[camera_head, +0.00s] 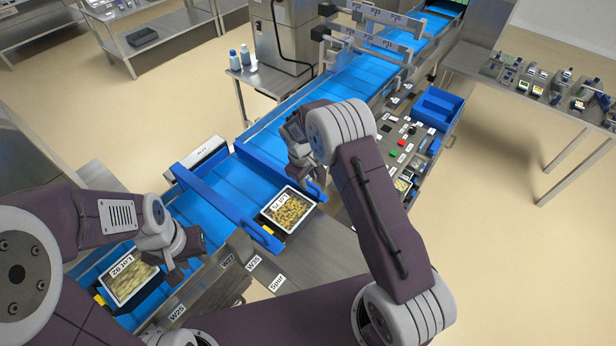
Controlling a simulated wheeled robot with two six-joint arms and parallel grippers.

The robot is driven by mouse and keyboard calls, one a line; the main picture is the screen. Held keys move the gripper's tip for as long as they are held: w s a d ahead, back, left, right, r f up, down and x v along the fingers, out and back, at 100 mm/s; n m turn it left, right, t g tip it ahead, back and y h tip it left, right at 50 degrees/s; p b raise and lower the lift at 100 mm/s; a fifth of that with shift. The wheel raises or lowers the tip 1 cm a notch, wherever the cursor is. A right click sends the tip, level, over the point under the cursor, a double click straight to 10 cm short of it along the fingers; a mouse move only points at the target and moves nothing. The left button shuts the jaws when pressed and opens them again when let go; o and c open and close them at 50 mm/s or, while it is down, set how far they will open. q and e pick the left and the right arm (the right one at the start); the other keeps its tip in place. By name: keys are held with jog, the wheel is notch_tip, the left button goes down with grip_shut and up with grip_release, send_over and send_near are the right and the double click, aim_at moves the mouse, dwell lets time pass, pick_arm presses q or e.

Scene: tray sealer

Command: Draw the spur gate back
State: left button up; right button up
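A blue bar (222,205) lies slantwise over the blue belt, from the far rail to beside a tray; it looks like the spur gate. A second, parallel blue bar (262,165) runs behind that tray. The tray (291,209), with yellowish food and a "Lot 75" label, sits between the bars' near ends, by the steel spur plate (315,262). My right gripper (303,180) is over the second bar, partly hidden by its wrist; contact cannot be told. My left gripper (181,274) is beside the "Lot 02" tray (128,277) at lower left. Neither gripper's finger opening shows clearly.
The belt (345,82) runs to the upper right under metal frames. A control panel (398,146) with buttons and blue bins (437,107) stands right of it. A steel table (540,90) with small devices is at right. Open floor lies at lower right.

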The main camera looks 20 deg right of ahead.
jog(key=shift+d+f, duration=0.35)
jog(key=shift+f, duration=0.3)
jog(key=shift+a, duration=0.15)
jog(key=shift+c, duration=0.9)
grip_shut()
